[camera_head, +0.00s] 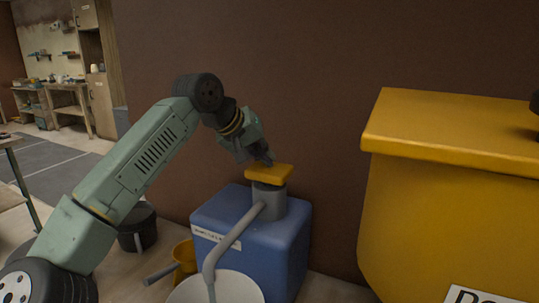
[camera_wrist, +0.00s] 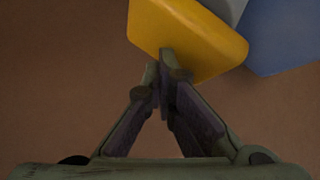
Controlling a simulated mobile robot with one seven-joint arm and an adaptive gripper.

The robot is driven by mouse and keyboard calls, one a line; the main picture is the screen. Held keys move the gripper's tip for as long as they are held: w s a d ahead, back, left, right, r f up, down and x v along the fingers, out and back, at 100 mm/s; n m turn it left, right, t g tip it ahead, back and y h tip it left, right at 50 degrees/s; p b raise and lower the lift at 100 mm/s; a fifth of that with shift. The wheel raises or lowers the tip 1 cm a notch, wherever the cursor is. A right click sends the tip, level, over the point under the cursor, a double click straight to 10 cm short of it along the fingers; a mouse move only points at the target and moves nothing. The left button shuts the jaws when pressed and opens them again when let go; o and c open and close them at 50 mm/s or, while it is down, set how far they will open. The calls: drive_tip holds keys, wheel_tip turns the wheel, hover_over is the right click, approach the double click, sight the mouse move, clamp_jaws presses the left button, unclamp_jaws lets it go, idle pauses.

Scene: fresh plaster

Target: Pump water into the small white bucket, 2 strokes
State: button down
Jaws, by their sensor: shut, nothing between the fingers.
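The pump has a flat yellow top (camera_head: 270,172) on a grey column (camera_head: 269,202), standing on a blue tank (camera_head: 270,250). A grey spout (camera_head: 232,237) bends down from the column into the small white bucket (camera_head: 240,287), which is cut off by the bottom edge. Whether water runs or stands in the bucket I cannot tell. My gripper (camera_head: 268,160) is shut and empty, its tips at the yellow top. In the wrist view the fingertips (camera_wrist: 166,68) overlap the near edge of the yellow top (camera_wrist: 190,35); whether they touch it I cannot tell.
A large yellow bin (camera_head: 440,190) stands at the right. A dark bucket (camera_head: 138,228) and a small yellow vessel (camera_head: 184,258) with a grey handle are on the floor left of the tank. A brown wall (camera_head: 300,80) is close behind. Shelves and a workbench stand far left.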

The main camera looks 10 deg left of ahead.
drive_tip(key=shift+f, duration=0.5)
drive_tip(key=shift+r, duration=0.1)
drive_tip(key=shift+r+p, duration=2.05)
drive_tip(key=shift+r, duration=0.75)
drive_tip(key=shift+w, duration=0.1)
drive_tip(key=shift+r+p, duration=2.05)
drive_tip(key=shift+r, duration=0.45)
